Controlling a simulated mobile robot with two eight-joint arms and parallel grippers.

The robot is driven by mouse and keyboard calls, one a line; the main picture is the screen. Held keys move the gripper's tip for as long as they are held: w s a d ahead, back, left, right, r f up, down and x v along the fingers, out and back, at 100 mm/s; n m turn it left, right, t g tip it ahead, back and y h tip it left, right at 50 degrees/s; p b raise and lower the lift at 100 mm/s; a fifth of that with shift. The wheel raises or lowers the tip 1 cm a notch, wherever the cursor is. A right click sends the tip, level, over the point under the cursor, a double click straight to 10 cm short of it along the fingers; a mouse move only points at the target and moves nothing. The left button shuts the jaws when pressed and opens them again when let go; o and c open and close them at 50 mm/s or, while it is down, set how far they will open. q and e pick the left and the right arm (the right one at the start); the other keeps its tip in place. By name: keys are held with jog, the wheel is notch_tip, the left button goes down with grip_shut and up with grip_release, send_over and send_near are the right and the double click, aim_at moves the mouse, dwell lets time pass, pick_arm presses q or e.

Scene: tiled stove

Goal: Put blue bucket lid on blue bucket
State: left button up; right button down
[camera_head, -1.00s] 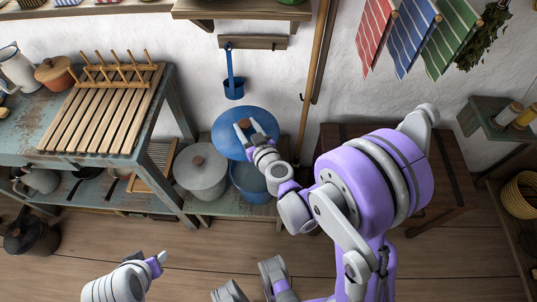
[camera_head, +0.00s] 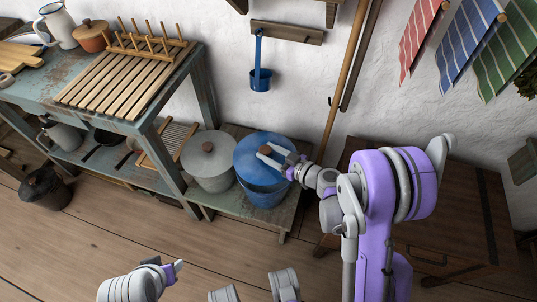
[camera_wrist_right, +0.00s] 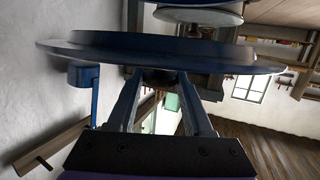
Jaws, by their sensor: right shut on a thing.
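The round blue bucket lid (camera_head: 249,146) is over the blue bucket (camera_head: 266,195) on the low shelf, covering its opening. From the head view I cannot tell whether the lid touches the rim or hovers just above it. My right gripper (camera_head: 270,155) is shut on the lid's knob, reaching in from the right. In the right wrist view the lid (camera_wrist_right: 160,50) is seen nearly edge-on, with the fingers (camera_wrist_right: 158,80) closing on its dark knob. My left gripper (camera_head: 176,268) is at the bottom left, away from the bucket; its jaw state is unclear.
A grey lidded pot (camera_head: 207,165) stands close to the left of the bucket. A blue ladle (camera_head: 260,75) hangs on the wall behind. A worn teal table (camera_head: 40,88) with a slatted rack is at the left, a dark wooden chest (camera_head: 440,205) at the right.

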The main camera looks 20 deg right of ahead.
jog(key=shift+r, duration=0.1)
jog(key=shift+s, duration=0.1)
notch_tip(320, 180, down, 6)
jog(key=b, duration=0.5)
jog(key=shift+f, duration=0.2)
dwell(0.3)
jog(key=shift+c, duration=1.1)
grip_release()
jog(key=p+v, duration=0.1)
jog(key=v, duration=1)
jog(key=shift+f, duration=0.1)
